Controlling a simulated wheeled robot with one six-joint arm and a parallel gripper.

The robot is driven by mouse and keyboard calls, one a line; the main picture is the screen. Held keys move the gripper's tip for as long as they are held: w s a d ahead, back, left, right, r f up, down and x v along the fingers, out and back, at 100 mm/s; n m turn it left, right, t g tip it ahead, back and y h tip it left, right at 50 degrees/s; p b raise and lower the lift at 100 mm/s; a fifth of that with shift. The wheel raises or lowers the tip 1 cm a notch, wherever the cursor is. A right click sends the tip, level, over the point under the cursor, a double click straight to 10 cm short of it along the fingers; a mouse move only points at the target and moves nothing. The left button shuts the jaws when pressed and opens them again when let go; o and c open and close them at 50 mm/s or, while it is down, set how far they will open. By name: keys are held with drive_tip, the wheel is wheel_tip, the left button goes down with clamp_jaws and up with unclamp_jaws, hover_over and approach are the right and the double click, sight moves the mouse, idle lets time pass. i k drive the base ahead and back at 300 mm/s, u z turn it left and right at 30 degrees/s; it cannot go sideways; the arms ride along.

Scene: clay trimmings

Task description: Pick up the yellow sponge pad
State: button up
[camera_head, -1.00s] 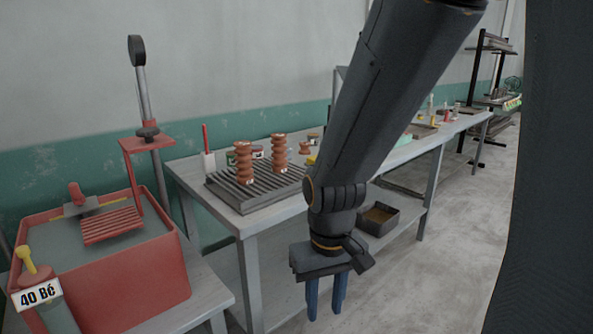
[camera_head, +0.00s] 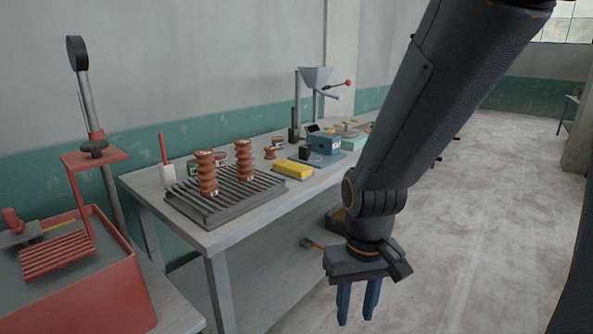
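The yellow sponge pad (camera_head: 293,171) lies flat on the grey table, just right of a dark ribbed rack. My gripper (camera_head: 357,303) hangs in front of the table at the right, lower than the tabletop in the picture and apart from the pad. Its two blue fingers point down with a gap between them, and nothing shows between them. The pad is in full view, left of my arm.
The ribbed rack (camera_head: 222,198) holds two brown ridged pieces. A blue box-shaped device (camera_head: 325,143) and a funnel stand (camera_head: 316,78) are behind the pad. A red tub (camera_head: 95,290) stands at the lower left. The floor (camera_head: 480,220) at the right is clear.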

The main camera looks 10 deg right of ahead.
sight(298, 169)
drive_tip(key=k, duration=0.6)
drive_tip(key=z, duration=0.65)
drive_tip(key=i, duration=0.85)
drive_tip(key=z, duration=0.4)
drive_tip(key=i, duration=0.7)
drive_tip(key=u, duration=0.9)
drive_tip(key=i, duration=0.85)
drive_tip(key=u, duration=0.85)
